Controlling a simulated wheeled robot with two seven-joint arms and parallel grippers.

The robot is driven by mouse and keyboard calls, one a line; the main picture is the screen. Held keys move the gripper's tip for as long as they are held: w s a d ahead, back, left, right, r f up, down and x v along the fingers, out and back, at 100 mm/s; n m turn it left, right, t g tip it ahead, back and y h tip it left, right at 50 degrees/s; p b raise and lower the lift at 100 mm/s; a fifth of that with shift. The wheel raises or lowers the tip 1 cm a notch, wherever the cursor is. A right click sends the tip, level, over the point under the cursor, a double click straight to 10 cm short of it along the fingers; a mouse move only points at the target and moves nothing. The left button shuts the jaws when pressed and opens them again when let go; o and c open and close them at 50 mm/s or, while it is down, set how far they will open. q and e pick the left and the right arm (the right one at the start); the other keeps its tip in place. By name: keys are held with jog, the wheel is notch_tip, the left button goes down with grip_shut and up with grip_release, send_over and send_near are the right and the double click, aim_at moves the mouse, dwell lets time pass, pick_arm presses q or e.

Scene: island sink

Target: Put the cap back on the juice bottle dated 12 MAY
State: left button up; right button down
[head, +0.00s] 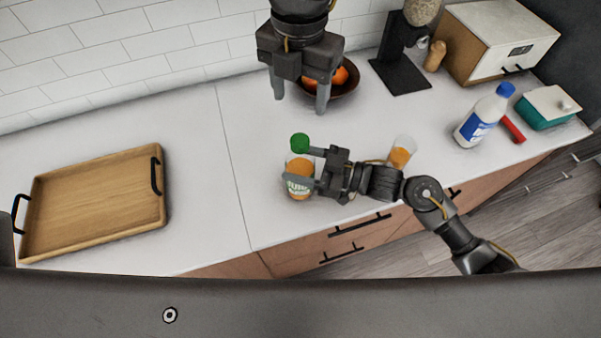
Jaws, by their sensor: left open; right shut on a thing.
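The juice bottle (297,166) stands upright on the white counter, with orange contents and a pale label. Its date is too small to read. My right gripper (300,168) reaches in from the right and is shut on the bottle, one finger across its near side. A green cap (300,142) shows at the bottle's upper end; I cannot tell whether it is fully seated. My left gripper (300,100) is open and empty, above the counter behind the bottle.
A glass of orange juice (402,152) stands right of the bottle, behind my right arm. A fruit bowl (346,82) is behind my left gripper. A blue-capped bottle (480,118) stands farther right. A wooden tray (95,200) lies left; the counter between is clear.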

pick_arm(q)
jog(key=shift+r, duration=0.5)
pick_arm(e)
jog(key=shift+c, duration=1.5)
grip_release()
jog(key=shift+d+f, duration=0.1)
jog(key=shift+d, duration=0.3)
pick_arm(q)
notch_tip(320, 180, down, 4)
jog(key=b, duration=0.3)
jog(key=shift+r, duration=0.25)
jog(key=shift+f+b, duration=0.15)
jog(key=shift+b, duration=0.25)
pick_arm(e)
jog(key=v, duration=1)
